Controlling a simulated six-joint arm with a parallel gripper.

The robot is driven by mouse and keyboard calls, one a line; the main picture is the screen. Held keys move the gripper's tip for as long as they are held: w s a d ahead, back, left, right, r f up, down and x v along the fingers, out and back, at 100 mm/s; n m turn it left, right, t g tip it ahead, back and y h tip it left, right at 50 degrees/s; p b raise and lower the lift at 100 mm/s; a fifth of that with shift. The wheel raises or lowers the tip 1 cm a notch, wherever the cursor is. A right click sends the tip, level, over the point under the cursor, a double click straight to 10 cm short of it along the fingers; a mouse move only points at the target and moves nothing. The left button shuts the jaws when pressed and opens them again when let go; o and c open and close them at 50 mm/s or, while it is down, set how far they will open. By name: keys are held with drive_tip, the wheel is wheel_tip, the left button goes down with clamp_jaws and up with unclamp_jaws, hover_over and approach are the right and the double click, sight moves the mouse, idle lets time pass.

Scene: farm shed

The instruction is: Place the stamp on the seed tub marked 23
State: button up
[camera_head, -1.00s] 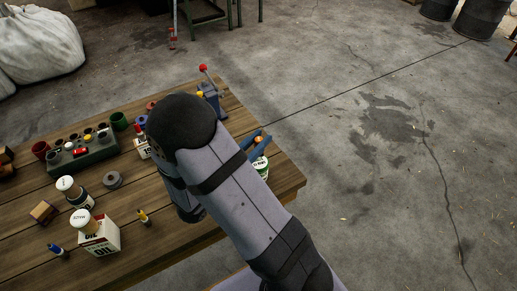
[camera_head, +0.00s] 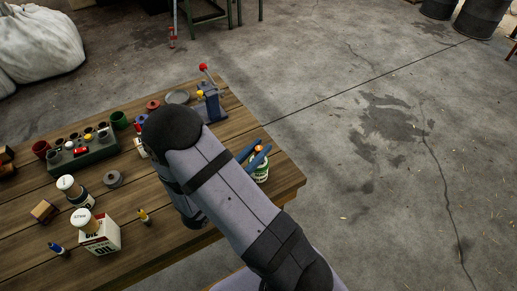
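My gripper (camera_head: 258,151) has two blue fingers that come out from behind my arm near the table's right edge. A small orange-topped piece, likely the stamp's handle (camera_head: 259,149), shows between the fingers, and they look shut on it. A white and green tub (camera_head: 262,174) stands on the table just below the fingers. Its top is mostly covered by the gripper, and I cannot read its number. I cannot tell whether the stamp touches the tub. My arm hides part of the table left of it.
A dark green holder (camera_head: 88,157) with several small pieces stands at the left. A blue lever tool (camera_head: 212,104) and a grey dish (camera_head: 177,97) stand at the back.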

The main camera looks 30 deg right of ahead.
drive_tip(key=o, duration=0.3)
drive_tip(key=shift+a+r, duration=0.1)
drive_tip(key=shift+r, duration=0.05)
drive_tip(key=b+v, duration=0.3)
drive_tip(key=v, duration=0.8)
drive_tip(key=shift+s+a, duration=0.15)
drive_tip(key=shift+a, duration=0.25)
